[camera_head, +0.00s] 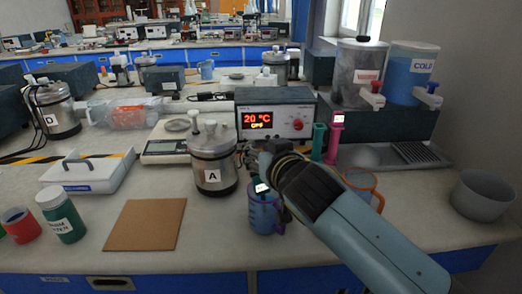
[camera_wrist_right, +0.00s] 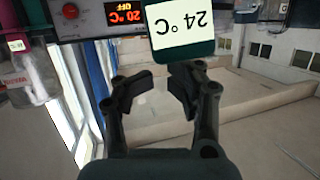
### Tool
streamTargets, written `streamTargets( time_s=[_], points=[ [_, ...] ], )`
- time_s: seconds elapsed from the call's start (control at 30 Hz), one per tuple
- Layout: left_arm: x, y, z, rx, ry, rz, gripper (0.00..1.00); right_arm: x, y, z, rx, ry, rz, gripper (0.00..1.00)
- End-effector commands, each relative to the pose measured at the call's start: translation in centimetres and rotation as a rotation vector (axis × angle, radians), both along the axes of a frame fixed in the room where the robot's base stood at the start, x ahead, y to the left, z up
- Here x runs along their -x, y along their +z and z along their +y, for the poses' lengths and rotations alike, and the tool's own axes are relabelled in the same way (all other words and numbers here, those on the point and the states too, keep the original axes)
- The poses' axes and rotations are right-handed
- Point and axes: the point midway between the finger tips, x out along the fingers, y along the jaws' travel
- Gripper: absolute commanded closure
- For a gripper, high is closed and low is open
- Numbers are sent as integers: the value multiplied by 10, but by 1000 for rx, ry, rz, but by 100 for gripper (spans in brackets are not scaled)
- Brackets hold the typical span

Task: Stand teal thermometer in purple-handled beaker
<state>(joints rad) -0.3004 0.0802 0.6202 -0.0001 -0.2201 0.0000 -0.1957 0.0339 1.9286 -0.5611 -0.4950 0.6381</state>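The teal thermometer (camera_head: 262,189) stands in the blue-tinted beaker with the purple handle (camera_head: 263,216), its display head above the rim and slightly tilted. In the right wrist view the thermometer's head (camera_wrist_right: 182,32) shows upside down, reading 24 °C, just beyond the fingertips. My right gripper (camera_wrist_right: 163,78) is open, with a clear gap between its fingers and nothing between them. In the head view my right arm covers the area right of the beaker, and its fingertips are hard to make out. My left gripper is not in view.
An orange-handled beaker (camera_head: 364,188) stands right of my arm. A metal vessel marked A (camera_head: 213,165) is behind-left of the purple-handled beaker. A pink thermometer (camera_head: 336,140) and a green holder (camera_head: 318,143) stand behind. The brown mat (camera_head: 145,225) is bare. A grey bowl (camera_head: 482,196) sits right.

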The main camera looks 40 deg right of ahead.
Motion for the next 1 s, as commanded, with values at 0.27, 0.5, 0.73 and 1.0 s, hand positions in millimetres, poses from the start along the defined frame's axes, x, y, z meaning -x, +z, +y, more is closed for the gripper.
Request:
streamTargets(
  time_s=[0.27, 0.5, 0.73, 1.0],
  points=[
    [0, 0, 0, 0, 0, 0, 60, 0, 0, 0, 0, 0, 0, 56],
    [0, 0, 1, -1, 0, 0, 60, 9, 1, 3, -1, 0, 1, 56],
    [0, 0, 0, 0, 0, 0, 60, 53, 12, 15, -3, 0, 3, 56],
    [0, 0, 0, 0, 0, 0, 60, 100, 26, 28, -5, -1, 2, 56]
  ],
)
